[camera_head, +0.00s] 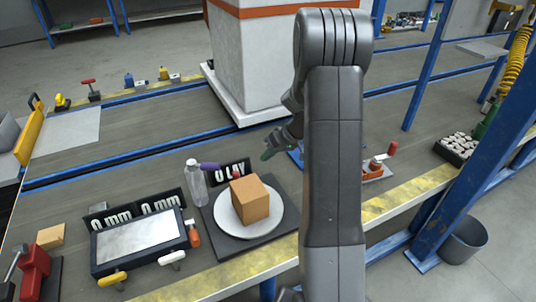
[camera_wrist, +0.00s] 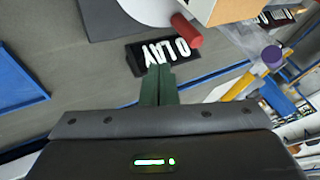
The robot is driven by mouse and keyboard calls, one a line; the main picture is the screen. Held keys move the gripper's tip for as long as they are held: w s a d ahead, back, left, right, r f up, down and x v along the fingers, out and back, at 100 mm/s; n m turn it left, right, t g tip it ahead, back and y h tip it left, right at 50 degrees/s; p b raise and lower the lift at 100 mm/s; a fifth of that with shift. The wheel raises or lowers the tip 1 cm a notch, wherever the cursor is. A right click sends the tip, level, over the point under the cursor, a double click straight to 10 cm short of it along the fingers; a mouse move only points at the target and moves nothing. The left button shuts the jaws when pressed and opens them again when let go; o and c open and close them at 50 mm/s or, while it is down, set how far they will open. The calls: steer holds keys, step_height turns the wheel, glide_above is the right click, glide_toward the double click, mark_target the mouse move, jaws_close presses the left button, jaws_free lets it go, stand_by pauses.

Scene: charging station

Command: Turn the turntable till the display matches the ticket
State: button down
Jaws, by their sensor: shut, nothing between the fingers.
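The turntable is a white disc (camera_head: 276,212) on a dark square base (camera_head: 222,243), and a cardboard box (camera_head: 250,200) stands on it. In the wrist view the disc's edge (camera_wrist: 148,10) shows at the top, with a red peg (camera_wrist: 187,30) beside the box. A black sign with white characters (camera_head: 233,174) stands behind the turntable; it shows upside down in the wrist view (camera_wrist: 163,53). My gripper (camera_head: 268,153) is shut and empty, its green fingers (camera_wrist: 158,76) behind the sign and apart from the peg. I cannot tell which item is the display or the ticket.
A clear bottle (camera_head: 195,183) with a purple item stands left of the turntable. A framed grey panel (camera_head: 137,240) lies front left, with black "mm" plates (camera_head: 160,203) behind it. A white pillar (camera_head: 255,60) rises behind. My arm hides part of the bench.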

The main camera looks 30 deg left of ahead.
mark_target(233, 173)
steer(key=x, duration=0.6)
steer(key=shift+b, duration=0.35)
steer(key=s+a, duration=0.2)
steer(key=s, duration=0.1)
steer(key=shift+a+r, duration=0.1)
steer(key=shift+s+a, duration=0.1)
steer(key=shift+s+a+f+n+g+b, duration=0.25)
steer(key=shift+a+n+b, duration=0.2)
steer(key=shift+b, duration=0.4)
steer(key=shift+s+a+n+g+h+b, duration=0.2)
steer(key=shift+a+n+g+h+b, duration=0.15)
steer(key=shift+n+b, duration=0.25)
steer(key=shift+s+a+r+n+g+b, duration=0.1)
steer(key=shift+s+a+n+g+b, duration=0.3)
steer(key=shift+n, duration=0.45)
steer(key=shift+s+a+r+n+g+h, duration=0.2)
steer(key=shift+s+n+g+h, duration=0.1)
steer(key=shift+s+n+h, duration=0.1)
